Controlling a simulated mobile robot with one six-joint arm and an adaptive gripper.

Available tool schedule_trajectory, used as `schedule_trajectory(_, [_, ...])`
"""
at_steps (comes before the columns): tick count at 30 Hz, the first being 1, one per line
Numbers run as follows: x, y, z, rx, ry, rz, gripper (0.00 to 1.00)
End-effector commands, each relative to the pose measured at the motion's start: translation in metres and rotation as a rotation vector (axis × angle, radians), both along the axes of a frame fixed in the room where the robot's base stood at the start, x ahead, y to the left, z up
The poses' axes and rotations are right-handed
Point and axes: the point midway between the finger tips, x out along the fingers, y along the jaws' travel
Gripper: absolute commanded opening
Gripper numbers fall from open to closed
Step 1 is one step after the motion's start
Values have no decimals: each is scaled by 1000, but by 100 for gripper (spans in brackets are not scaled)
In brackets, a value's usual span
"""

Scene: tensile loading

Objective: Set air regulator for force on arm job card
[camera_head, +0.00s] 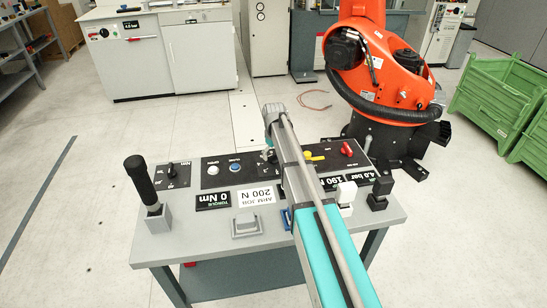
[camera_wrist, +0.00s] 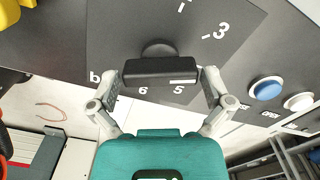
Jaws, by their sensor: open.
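The black regulator knob (camera_wrist: 160,70), a bar with a white line near its right end, sits on a dark dial plate (camera_wrist: 125,30) in the wrist view. In the head view my arm hides the knob. The force display (camera_head: 331,184) reads 190 N and the pressure display (camera_head: 358,180) reads 4.0 bar.
The bench (camera_head: 225,232) also carries a black-gripped lever (camera_head: 140,180), a torque display (camera_head: 213,200) reading 0 Nm, a blue button (camera_head: 236,167), a yellow handle (camera_head: 314,156) and a red handle (camera_head: 347,148). An orange robot (camera_head: 380,75) stands close behind.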

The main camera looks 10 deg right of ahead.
Motion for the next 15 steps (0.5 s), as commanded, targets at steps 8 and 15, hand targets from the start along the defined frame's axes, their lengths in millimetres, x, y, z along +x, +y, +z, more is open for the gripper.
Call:
schedule_trajectory(8, [0,0,0,0,0,0,100])
schedule_trajectory(15, [0,0,0,0,0,0,63])
